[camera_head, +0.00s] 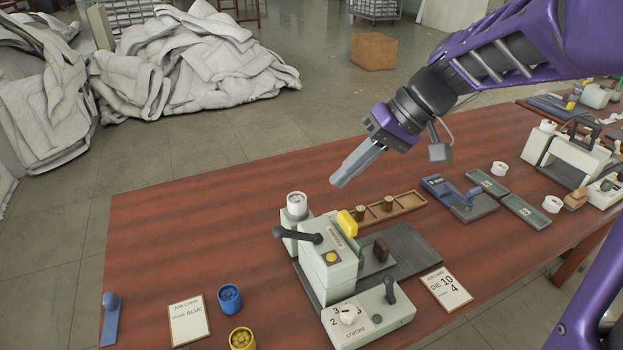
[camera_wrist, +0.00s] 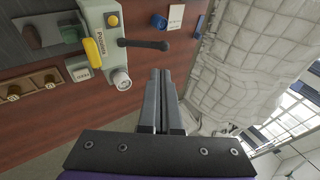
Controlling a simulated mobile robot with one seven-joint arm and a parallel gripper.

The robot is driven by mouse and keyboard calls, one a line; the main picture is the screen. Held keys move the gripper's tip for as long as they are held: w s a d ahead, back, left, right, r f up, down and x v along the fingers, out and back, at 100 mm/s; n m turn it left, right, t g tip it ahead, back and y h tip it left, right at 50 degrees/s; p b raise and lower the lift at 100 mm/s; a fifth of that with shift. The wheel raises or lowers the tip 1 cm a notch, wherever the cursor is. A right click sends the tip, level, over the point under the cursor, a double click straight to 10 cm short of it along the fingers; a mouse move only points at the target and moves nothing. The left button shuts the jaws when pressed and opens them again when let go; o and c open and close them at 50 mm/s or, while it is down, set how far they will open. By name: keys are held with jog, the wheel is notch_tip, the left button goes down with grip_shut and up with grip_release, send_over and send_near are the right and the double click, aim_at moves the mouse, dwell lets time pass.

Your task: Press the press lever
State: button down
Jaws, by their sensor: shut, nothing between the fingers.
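A pale green press (camera_head: 330,262) stands on the red-brown table. A black lever (camera_head: 297,236) sticks out to the left from its upper body, about level, and it also shows in the wrist view (camera_wrist: 145,44). A yellow button (camera_head: 331,256), a yellow block (camera_head: 347,223) and a white round knob (camera_head: 297,203) are on the press. My gripper (camera_head: 336,183) is shut and empty above the table, behind and above the press, apart from both levers.
Job cards (camera_head: 190,320) (camera_head: 446,289), a blue cup (camera_head: 229,297), a yellow cup (camera_head: 242,340) and a blue tool (camera_head: 111,319) lie around the press. A wooden tray (camera_head: 405,203) is behind it. The table's left rear is clear. Duvet heaps (camera_head: 200,65) lie beyond.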

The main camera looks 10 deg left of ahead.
aim_at(279, 236)
jog(key=b+x, duration=0.1)
jog(key=x, duration=1.2)
jog(key=shift+a+f, duration=0.15)
jog(key=shift+f, duration=0.15)
jog(key=shift+s+a, duration=0.1)
jog(key=shift+s, duration=0.05)
jog(key=shift+s+a+f+t+h, duration=0.25)
jog(key=shift+a+t+h, duration=0.1)
jog(key=shift+h, duration=0.2)
jog(key=shift+s+a+f+t+h, duration=0.25)
jog(key=shift+a+h, duration=0.1)
jog(key=shift+h, duration=0.2)
jog(key=shift+s+a+f+n+t+h, duration=0.2)
jog(key=shift+a+f+t+h, duration=0.15)
jog(key=shift+f+h, duration=0.2)
jog(key=shift+s+a+f+n+t+h, duration=0.2)
jog(key=shift+a+f+t+h, duration=0.15)
jog(key=shift+f+h, duration=0.4)
jog(key=shift+h, duration=0.1)
jog(key=shift+s+a+f+b, duration=0.1)
jog(key=shift+a+f+b, duration=0.15)
jog(key=shift+f, duration=0.2)
jog(key=shift+s+a+f+b, duration=0.15)
jog(key=shift+f+b, duration=0.15)
jog(key=shift+f, duration=0.15)
jog(key=shift+s+d+f, duration=0.1)
jog(key=shift+f, duration=0.1)
